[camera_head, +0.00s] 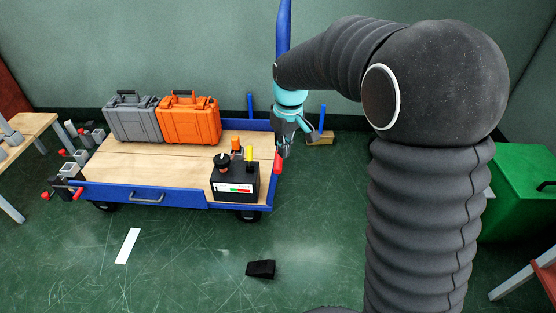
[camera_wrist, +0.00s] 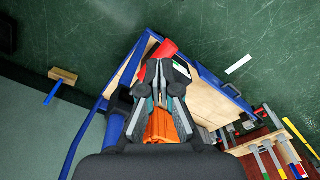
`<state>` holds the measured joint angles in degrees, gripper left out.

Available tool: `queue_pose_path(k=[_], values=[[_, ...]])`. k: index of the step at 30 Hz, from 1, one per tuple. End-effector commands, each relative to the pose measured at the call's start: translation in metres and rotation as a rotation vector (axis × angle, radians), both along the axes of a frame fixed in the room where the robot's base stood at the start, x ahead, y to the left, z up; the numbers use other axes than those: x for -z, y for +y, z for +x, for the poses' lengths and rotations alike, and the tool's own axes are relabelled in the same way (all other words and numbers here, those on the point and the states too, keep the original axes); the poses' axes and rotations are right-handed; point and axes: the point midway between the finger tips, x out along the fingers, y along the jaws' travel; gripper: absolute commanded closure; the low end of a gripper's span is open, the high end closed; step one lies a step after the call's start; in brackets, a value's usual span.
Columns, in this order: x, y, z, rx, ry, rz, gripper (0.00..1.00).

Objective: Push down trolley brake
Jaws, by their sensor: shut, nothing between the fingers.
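The trolley (camera_head: 140,192) has a blue frame and a wooden deck, and stands on the green floor. A red brake handle (camera_head: 278,161) sticks up at its right end. In the wrist view the red handle (camera_wrist: 169,47) shows just past my fingertips, at the trolley's blue edge (camera_wrist: 138,62). My gripper (camera_head: 283,153) is shut and empty, pointing down right at the red handle, its tips very close to it. In the wrist view, the gripper (camera_wrist: 160,72) partly hides the deck; whether it touches the handle I cannot tell.
A grey case (camera_head: 133,119), an orange case (camera_head: 189,121) and a black battery box (camera_head: 235,184) stand on the deck. A black wedge (camera_head: 261,269) and a white strip (camera_head: 127,246) lie on the floor. A green bin (camera_head: 520,195) stands at right. The floor in front is mostly clear.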

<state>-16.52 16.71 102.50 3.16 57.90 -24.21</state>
Motion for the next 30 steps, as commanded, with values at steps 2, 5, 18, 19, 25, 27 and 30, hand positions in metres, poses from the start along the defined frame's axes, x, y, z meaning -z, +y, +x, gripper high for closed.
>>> queue_pose_path(k=[2, 5, 18, 19, 25, 27, 30], values=[[-0.014, 0.005, 0.015, -0.063, -0.029, 0.009, 1.0], [-0.024, 0.007, 0.02, -0.135, -0.047, 0.013, 1.0], [-0.024, 0.007, 0.017, -0.211, -0.041, 0.008, 1.0], [-0.024, 0.007, 0.017, -0.211, -0.041, 0.008, 1.0], [-0.02, 0.007, 0.017, -0.209, -0.041, 0.008, 1.0], [-0.017, 0.007, 0.017, -0.209, -0.041, 0.008, 1.0], [-0.01, 0.008, 0.018, -0.208, -0.04, 0.008, 1.0]])
